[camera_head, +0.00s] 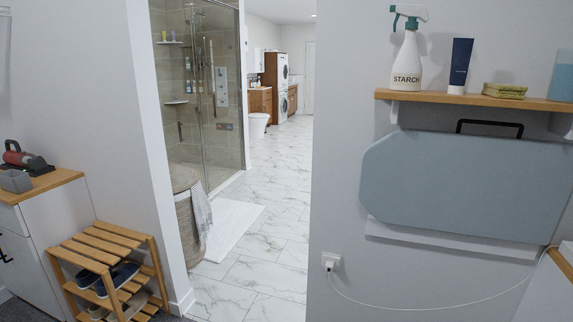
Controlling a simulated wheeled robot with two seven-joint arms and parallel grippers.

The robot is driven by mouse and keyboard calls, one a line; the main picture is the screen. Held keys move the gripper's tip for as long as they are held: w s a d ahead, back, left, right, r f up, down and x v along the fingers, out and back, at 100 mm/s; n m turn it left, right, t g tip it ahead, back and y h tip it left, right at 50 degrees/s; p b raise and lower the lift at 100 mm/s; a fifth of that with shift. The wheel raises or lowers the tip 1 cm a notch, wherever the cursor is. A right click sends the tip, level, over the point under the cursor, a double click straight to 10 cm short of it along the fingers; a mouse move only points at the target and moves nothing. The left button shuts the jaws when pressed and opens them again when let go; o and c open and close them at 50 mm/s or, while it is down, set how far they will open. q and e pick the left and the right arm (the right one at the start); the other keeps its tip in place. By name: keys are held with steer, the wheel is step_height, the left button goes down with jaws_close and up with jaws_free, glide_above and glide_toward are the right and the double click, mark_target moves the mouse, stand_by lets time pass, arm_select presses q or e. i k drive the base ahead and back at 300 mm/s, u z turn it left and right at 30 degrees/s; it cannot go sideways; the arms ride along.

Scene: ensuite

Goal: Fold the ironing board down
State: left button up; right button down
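The ironing board (465,185) is a light blue-grey padded panel on the right wall, below the wooden shelf. It stands flat and upright against the wall. A black handle (490,124) sticks up at its top edge. A white ledge or mount (455,242) runs along below the panel. Neither of my grippers shows in this view.
The wooden shelf (455,98) above the board holds a starch spray bottle (407,62), a dark blue tube (459,65) and sponges (504,91). A white cord runs from the wall outlet (331,262). A shoe rack (105,265) stands left; the doorway floor is clear.

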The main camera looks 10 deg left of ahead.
mark_target(518, 190)
steer(key=u, duration=0.85)
steer(key=i, duration=1.8)
steer(key=z, duration=0.55)
